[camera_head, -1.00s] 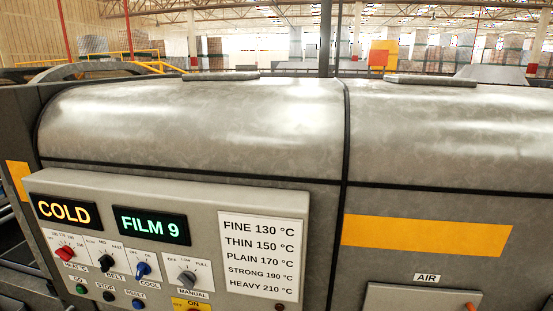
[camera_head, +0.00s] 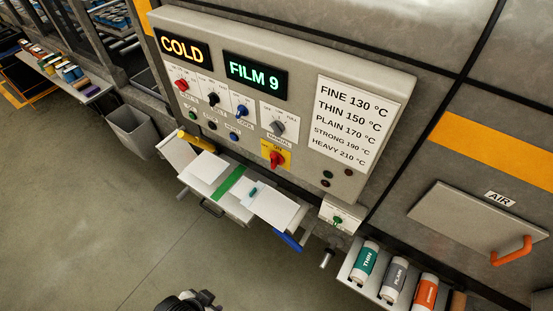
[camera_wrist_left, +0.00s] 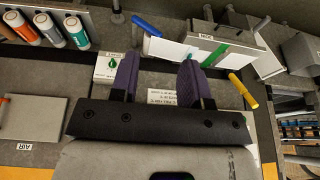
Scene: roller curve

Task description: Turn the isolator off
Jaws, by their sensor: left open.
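The isolator (camera_head: 276,158) is a red rotary handle on a yellow plate, low on the grey control panel (camera_head: 300,50) in the head view. The word ON is above the handle, and the handle looks roughly upright, pointing towards it. My left gripper (camera_wrist_left: 158,64) shows in the left wrist view with its two purple-padded fingers spread apart and nothing between them. It is apart from the panel. I cannot make out the isolator in the left wrist view. My right gripper is not seen.
Several small knobs (camera_head: 211,99) and buttons sit left of the isolator. A white shelf (camera_head: 272,205) with a green strip juts out below. A blue handle (camera_head: 289,240) and a yellow handle (camera_head: 195,140) stick out there. Several labelled rolls (camera_head: 395,279) stand at right. The floor (camera_head: 90,210) is clear.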

